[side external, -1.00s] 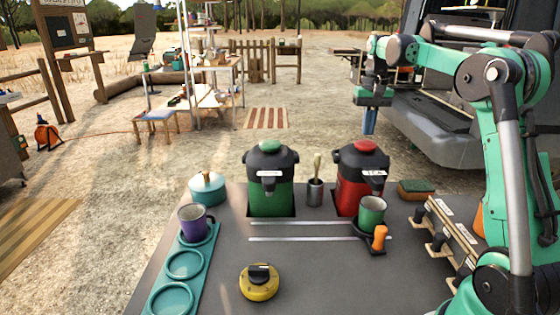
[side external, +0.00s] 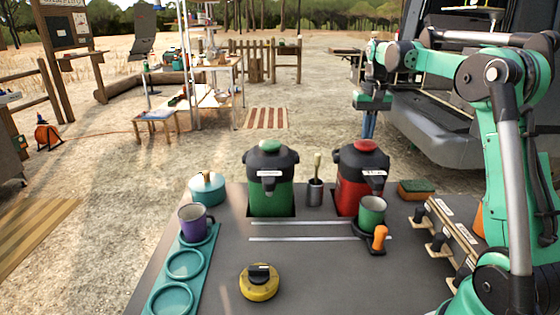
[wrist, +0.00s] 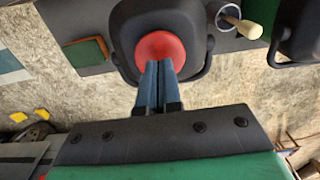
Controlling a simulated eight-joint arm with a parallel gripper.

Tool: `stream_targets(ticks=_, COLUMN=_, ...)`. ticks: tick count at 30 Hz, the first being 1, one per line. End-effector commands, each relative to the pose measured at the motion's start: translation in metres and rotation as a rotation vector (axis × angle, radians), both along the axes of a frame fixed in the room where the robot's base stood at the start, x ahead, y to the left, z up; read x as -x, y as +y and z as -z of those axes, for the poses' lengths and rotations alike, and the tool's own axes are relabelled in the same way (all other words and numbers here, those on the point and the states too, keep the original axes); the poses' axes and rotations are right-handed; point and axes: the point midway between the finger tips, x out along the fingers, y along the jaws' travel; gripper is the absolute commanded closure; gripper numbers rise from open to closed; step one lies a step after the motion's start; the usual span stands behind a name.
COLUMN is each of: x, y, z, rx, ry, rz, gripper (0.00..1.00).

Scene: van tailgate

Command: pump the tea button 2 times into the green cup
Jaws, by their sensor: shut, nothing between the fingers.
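The red dispenser (side external: 347,190) with a red button (side external: 364,146) on its black lid stands at the back of the table; its label is hard to read but seems to say tea. The green cup (side external: 371,212) stands upright in front of it, on a dark sliding holder with an orange knob (side external: 379,238). My gripper (side external: 369,136) is shut and empty, fingers pointing down, and looks raised above the lid. In the wrist view my fingertips (wrist: 160,66) overlap the near edge of the red button (wrist: 163,46); I cannot tell whether they touch.
A green dispenser (side external: 270,195) stands to the left, with a pot holding a wooden-handled tool (side external: 315,190) between. A purple cup (side external: 193,221) sits on a teal tray (side external: 166,300). A yellow-black knob (side external: 259,284) is in front. A sponge (side external: 416,190) lies right.

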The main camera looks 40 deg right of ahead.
Motion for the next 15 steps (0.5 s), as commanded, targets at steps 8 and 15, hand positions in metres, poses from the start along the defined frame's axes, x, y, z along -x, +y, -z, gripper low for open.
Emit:
stream_targets(ticks=8, x=0.0, y=0.0, z=0.01, rx=0.0, ry=0.0, rz=0.0, gripper=1.0)
stream_targets(ticks=15, x=0.0, y=0.0, z=0.018, rx=0.0, ry=0.0, rz=0.0, gripper=1.0)
